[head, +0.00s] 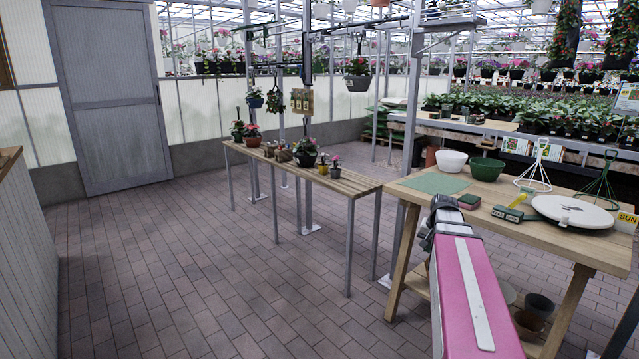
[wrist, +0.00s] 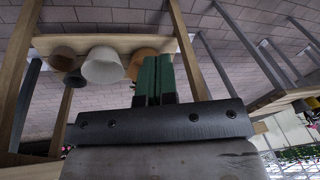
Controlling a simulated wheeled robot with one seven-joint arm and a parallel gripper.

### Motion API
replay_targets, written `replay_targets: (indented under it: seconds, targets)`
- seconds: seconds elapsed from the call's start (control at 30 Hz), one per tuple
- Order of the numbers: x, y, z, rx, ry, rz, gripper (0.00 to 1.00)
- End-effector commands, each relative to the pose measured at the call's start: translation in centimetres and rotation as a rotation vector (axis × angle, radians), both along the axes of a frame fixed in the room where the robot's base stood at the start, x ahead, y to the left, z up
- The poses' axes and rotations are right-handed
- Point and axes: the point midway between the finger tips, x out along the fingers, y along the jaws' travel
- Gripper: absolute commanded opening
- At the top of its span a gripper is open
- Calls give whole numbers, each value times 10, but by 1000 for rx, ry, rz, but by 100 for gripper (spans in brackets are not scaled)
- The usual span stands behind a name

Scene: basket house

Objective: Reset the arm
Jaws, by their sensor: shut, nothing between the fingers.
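My arm, with its pink link, reaches up from the lower right in the head view, in front of the wooden potting table (head: 520,232). Its dark far end is at the table's near left corner, and the fingers cannot be made out there. In the wrist view, my gripper (wrist: 153,72) shows two green fingers side by side, shut with nothing between them. Past them, a white pot (wrist: 102,66), a brown pot (wrist: 62,60) and a tan pot (wrist: 141,60) appear at a wooden board (wrist: 115,41); the fingers look apart from them.
The potting table holds a white bowl (head: 451,160), a green bowl (head: 487,169), a round white disc (head: 575,214) and wire stands (head: 596,180). A long plant bench (head: 350,183) stands behind to the left. The brick floor (head: 190,265) at left is clear, before a grey door (head: 112,100).

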Motion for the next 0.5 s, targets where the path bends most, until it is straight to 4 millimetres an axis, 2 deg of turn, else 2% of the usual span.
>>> replay_targets:
  seconds: [0.03,0.2,0.4,0.5]
  targets:
    - [-13,23,-19,-9,21,42,0]
    - [-47,84,-73,-47,81,183,0]
    - [-96,145,-125,-92,144,347,0]
    - [-116,166,-144,-111,169,414,0]
